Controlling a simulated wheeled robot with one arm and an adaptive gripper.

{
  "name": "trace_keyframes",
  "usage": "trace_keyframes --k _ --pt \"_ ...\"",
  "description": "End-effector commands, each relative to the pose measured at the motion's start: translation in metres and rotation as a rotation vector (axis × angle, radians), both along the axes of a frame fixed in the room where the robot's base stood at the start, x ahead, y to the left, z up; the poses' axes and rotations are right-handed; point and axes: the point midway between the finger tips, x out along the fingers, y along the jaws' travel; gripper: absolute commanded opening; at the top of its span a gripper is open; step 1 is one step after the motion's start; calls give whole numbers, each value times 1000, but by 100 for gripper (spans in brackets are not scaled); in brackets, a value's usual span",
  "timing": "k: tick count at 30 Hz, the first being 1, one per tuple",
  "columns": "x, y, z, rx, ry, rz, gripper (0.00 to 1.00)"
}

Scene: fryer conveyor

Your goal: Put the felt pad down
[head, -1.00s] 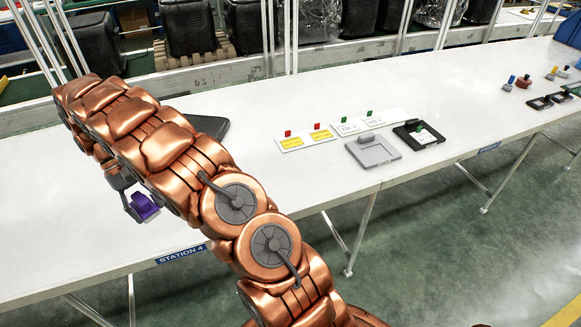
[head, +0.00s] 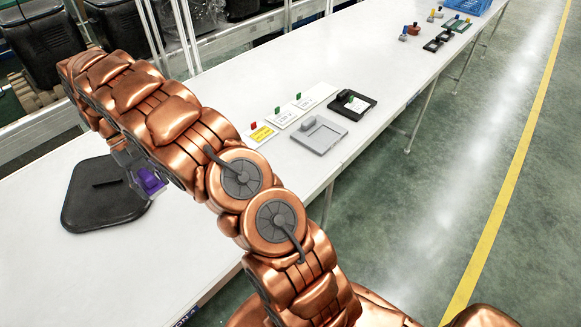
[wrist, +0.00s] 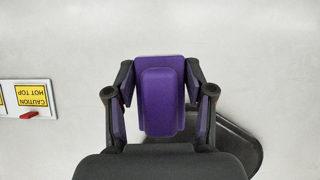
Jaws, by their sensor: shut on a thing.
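The felt pad is a purple block with a raised grip on a flat purple base (wrist: 160,69). It sits between the two fingers of my gripper (wrist: 160,105), which is shut on it. In the head view the purple pad (head: 149,182) shows under the end of my copper arm, beside the black mat's right edge in the picture. The pad appears held over the white table (head: 130,265); its exact height is hard to tell. My arm hides part of the gripper in the head view.
A black rounded mat (head: 90,213) lies on the table at left, partly behind the gripper in the wrist view (wrist: 242,140). Label cards (head: 285,116), a grey tray (head: 319,145) and a black tray (head: 363,109) lie further right. White table is bare around the mat.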

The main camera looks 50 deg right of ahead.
Motion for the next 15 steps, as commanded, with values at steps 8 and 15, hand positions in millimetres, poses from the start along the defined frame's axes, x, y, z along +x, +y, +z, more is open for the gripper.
trace_keyframes --k 8,15 --pt "-26 -93 -12 3 1 -341 21" --pt "-91 -191 -28 7 9 -810 21"
